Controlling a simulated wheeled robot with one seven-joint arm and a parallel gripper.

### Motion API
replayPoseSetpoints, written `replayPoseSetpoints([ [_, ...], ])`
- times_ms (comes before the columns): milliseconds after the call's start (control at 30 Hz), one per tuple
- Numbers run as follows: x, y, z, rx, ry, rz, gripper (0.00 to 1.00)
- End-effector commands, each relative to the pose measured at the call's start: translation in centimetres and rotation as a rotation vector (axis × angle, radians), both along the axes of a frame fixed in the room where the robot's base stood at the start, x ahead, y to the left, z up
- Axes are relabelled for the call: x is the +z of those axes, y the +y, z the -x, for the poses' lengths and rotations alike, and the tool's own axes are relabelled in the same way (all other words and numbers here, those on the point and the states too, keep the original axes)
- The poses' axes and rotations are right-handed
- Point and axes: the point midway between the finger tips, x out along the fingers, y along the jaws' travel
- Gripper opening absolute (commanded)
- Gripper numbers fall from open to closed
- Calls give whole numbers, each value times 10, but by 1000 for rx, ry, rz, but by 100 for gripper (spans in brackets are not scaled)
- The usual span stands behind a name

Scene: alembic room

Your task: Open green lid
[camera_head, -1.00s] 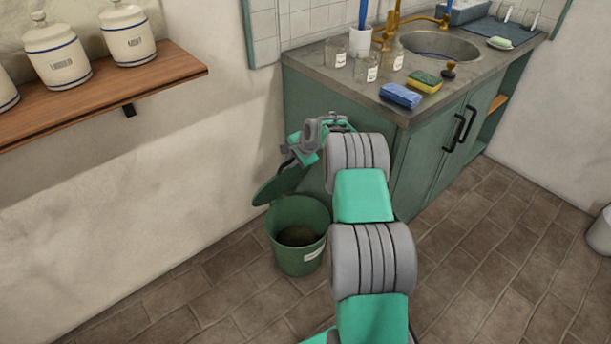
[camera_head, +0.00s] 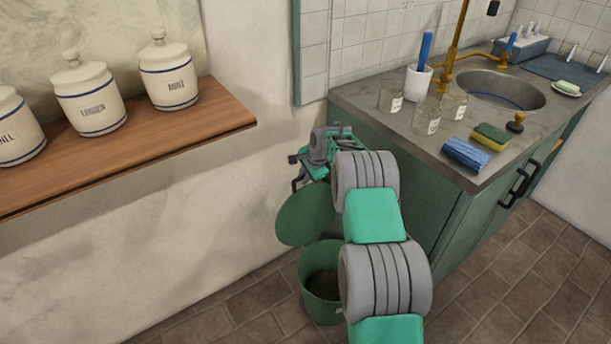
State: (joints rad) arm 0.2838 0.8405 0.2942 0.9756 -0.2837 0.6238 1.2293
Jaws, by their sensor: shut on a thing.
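The green lid (camera_head: 305,214) stands steeply raised above the back of the green bin (camera_head: 318,300), near the wall. The bin is open at the top, with something dark brown inside. My gripper (camera_head: 302,176) is at the lid's upper edge, shut on a part of the lid; a dark handle-like piece shows at the jaws. The exact contact is small and partly hidden by my wrist. My arm covers the right side of the bin.
A wooden shelf (camera_head: 130,140) with several white canisters juts from the wall at left. A green cabinet (camera_head: 430,215) with a grey counter (camera_head: 400,125) stands close to the right of my arm. Glass jars, a blue cloth (camera_head: 465,154) and a sponge (camera_head: 491,136) lie on it. Tiled floor is free in front.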

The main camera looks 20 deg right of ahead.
Motion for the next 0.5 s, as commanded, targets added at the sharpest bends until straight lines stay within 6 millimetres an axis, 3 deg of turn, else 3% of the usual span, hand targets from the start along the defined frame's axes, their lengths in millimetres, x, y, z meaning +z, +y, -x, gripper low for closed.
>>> replayPoseSetpoints([
  [300,1,1,-1,3,-2,2,0],
  [333,1,1,-1,3,-2,2,17],
  [500,1,1,-1,3,-1,1,31],
])
